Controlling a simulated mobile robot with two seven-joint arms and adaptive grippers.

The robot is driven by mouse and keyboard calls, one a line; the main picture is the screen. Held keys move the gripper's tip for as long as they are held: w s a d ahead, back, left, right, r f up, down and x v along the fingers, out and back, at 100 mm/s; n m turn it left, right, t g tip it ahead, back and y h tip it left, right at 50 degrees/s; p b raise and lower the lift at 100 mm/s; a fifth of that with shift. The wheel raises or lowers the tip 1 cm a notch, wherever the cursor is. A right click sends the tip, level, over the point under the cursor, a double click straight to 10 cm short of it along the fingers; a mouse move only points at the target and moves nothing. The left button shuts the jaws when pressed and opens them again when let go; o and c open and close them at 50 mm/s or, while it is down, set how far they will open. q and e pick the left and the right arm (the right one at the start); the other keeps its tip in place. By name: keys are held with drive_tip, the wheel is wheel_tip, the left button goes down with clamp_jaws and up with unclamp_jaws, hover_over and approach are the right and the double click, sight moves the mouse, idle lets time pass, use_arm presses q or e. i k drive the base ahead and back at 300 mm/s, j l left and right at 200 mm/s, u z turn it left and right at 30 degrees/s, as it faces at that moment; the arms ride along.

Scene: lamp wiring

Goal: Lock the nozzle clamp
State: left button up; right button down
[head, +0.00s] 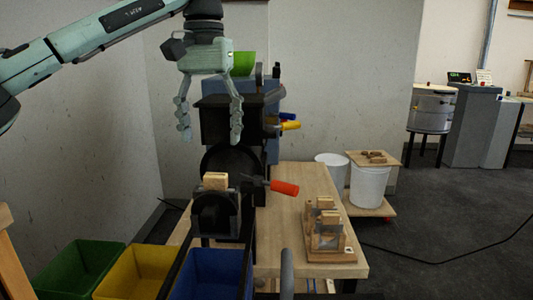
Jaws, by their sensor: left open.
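My left gripper (211,132) hangs from the arm at the upper left, fingers pointing down and spread, with nothing between them. It appears above and in front of a dark machine (217,124) on the wooden table. A lever with a red-orange handle (285,187) sticks out to the right of the machine's lower part, roughly level. I cannot tell which of these levers belongs to the nozzle clamp. The gripper is apart from the red-orange handle. My right gripper is not in view.
A wooden block (215,181) sits on the black front unit. Wooden fixtures (326,232) stand on the table's right (290,245). Green (80,268), yellow (137,272) and blue (208,275) bins line the front. White buckets (370,187) stand behind. The air right of the machine is free.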

sight(291, 189)
drive_tip(key=k+l, duration=0.15)
drive_tip(key=k, duration=0.25)
drive_tip(key=k+l, duration=0.1)
drive_tip(key=k, duration=0.35)
drive_tip(key=k+l, duration=0.15)
drive_tip(key=k, duration=0.25)
